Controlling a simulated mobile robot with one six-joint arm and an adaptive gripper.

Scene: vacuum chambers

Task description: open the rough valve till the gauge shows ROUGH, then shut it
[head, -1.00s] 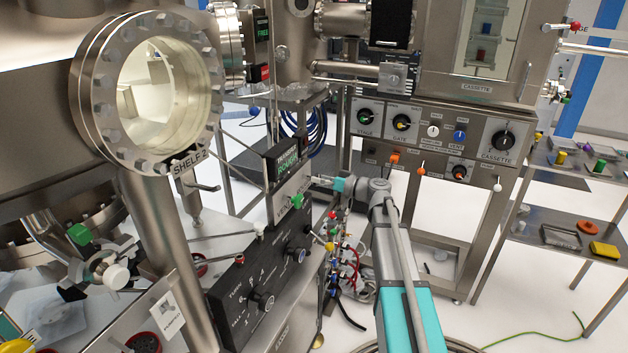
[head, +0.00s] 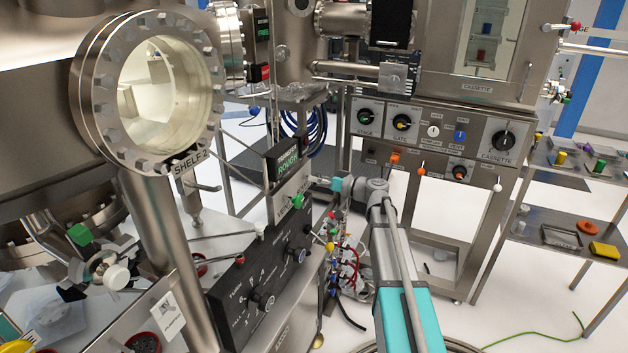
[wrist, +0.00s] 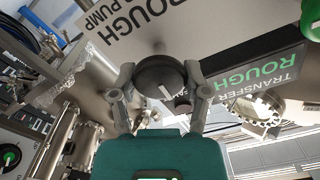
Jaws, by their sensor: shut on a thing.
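The rough valve is a round dark knob (wrist: 158,70) with a white pointer line, under a panel lettered ROUGH PUMP (wrist: 128,28) in the wrist view. My gripper (wrist: 160,84) is shut on the knob, one finger on each side of it. In the head view, my gripper (head: 320,181) reaches the panel from the right, and the knob cannot be made out there. The transfer gauge (head: 287,163) shows ROUGH in green letters. The same gauge display (wrist: 257,78) shows upside down in the wrist view and also reads ROUGH.
A green-handled valve (head: 297,202) sits on the panel close to my gripper. A black control box (head: 262,275) with knobs stands below, with cables (head: 347,250) beside it. The large round viewport (head: 150,90) is at left. The cassette panel (head: 440,140) stands behind my arm.

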